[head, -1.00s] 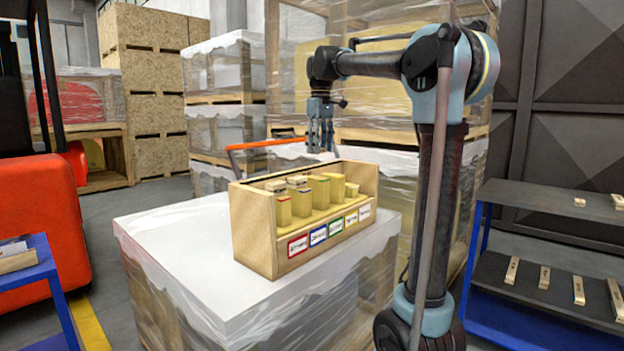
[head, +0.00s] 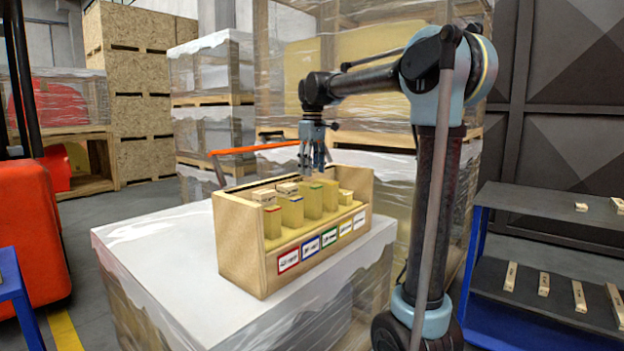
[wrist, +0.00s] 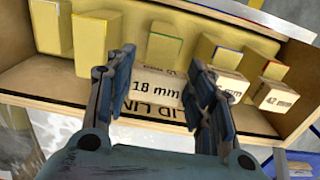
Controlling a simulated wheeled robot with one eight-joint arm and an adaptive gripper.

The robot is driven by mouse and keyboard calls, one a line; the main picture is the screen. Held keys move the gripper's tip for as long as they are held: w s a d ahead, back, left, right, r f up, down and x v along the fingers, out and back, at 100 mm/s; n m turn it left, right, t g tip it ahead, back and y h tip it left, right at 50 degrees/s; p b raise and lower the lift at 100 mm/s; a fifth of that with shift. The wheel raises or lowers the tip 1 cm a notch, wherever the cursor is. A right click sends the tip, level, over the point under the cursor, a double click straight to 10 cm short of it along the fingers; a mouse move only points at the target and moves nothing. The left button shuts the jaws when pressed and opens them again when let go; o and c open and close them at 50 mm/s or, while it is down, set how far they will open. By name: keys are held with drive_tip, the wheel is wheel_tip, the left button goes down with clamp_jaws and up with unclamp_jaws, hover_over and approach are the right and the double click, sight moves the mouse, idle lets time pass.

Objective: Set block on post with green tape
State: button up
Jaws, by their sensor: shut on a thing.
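The green-taped post (head: 313,199) stands mid-row in the open wooden box (head: 240,240); it shows at the wrist view's top centre (wrist: 163,48). My gripper (head: 313,170) is above the rear of the box near this post. In the wrist view my gripper (wrist: 162,70) is shut on a pale wooden block (wrist: 155,87) marked 18 mm. The block is on the camera side of the green-taped post. I cannot tell whether they touch. In the head view the held block is not clearly visible.
Wooden blocks stand by the blue-taped post (wrist: 227,57) and red-taped post (wrist: 272,69); one reads 42 mm (wrist: 276,97). Two more posts (wrist: 95,40) stand left in the wrist view. Wrapped pallets surround the box; a shelf (head: 550,220) stands at right.

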drive_tip(key=shift+f, duration=1.7)
drive_tip(key=shift+f, duration=0.1)
drive_tip(key=o, duration=0.8)
wheel_tip(320, 180, up, 12)
drive_tip(key=shift+r, duration=0.1)
drive_tip(key=s+d+f+m+t, duration=0.1)
drive_tip(key=s+d+f+m, duration=0.3)
drive_tip(key=s+d+f, duration=0.7)
drive_tip(key=s+d+f+m+t, duration=0.1)
drive_tip(key=s+d+f+m, duration=0.3)
drive_tip(key=s+d+f, duration=0.7)
drive_tip(key=s+f+m, duration=0.1)
drive_tip(key=s+f, duration=0.4)
drive_tip(key=f, duration=0.3)
drive_tip(key=s+f+m, duration=0.1)
drive_tip(key=s+f, duration=0.3)
drive_tip(key=f, duration=0.5)
drive_tip(key=shift+s+a, duration=0.3)
drive_tip(key=shift+s, duration=0.05)
